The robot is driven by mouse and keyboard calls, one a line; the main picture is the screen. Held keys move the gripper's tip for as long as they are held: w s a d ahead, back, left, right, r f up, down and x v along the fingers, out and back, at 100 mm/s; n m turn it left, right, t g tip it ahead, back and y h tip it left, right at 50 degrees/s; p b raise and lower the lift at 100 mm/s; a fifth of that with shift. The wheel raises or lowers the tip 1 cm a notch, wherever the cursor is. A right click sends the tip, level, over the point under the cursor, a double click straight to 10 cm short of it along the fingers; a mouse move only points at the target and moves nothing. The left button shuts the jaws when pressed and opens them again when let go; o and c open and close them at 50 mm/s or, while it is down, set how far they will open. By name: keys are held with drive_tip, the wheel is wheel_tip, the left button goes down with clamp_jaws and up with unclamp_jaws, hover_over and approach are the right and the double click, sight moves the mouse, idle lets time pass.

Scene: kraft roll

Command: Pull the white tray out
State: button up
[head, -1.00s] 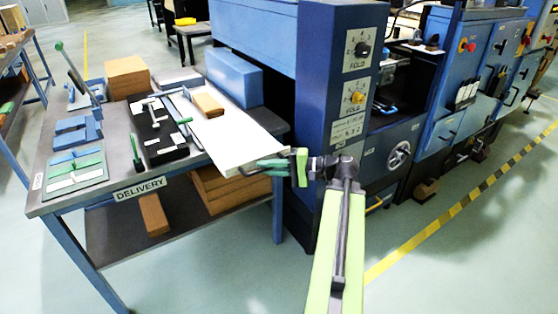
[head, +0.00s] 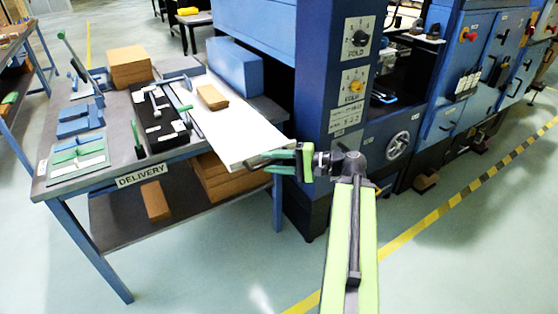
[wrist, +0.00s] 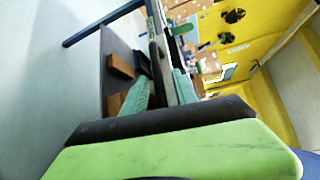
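The white tray (head: 235,128) is a long flat board on the delivery table, its near end reaching past the table's right edge. A small brown stack (head: 212,97) lies on it. My gripper (head: 258,166) is at the tray's near right end, its fingers pointing left along that edge. The fingers look apart, one above the other, with no clear grip on the tray. In the wrist view two teal fingers (wrist: 160,92) stand apart with a dark and pale strip between them; whether they touch it is hidden.
The delivery table (head: 115,100) also holds a black tool board (head: 160,128), a brown stack (head: 130,66) and a blue box (head: 235,68). Brown boxes (head: 215,178) lie on its lower shelf. The blue machine column (head: 335,180) stands close right of the tray. The floor in front is clear.

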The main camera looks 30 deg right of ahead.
drive_tip(key=shift+d, duration=0.15)
drive_tip(key=shift+s+d, duration=0.15)
drive_tip(key=shift+d, duration=0.05)
drive_tip(key=p+v, duration=0.2)
drive_tip(key=v, duration=1.4)
drive_tip(key=shift+s, duration=0.35)
drive_tip(key=shift+d+r, duration=0.15)
drive_tip(key=shift+c, duration=0.2)
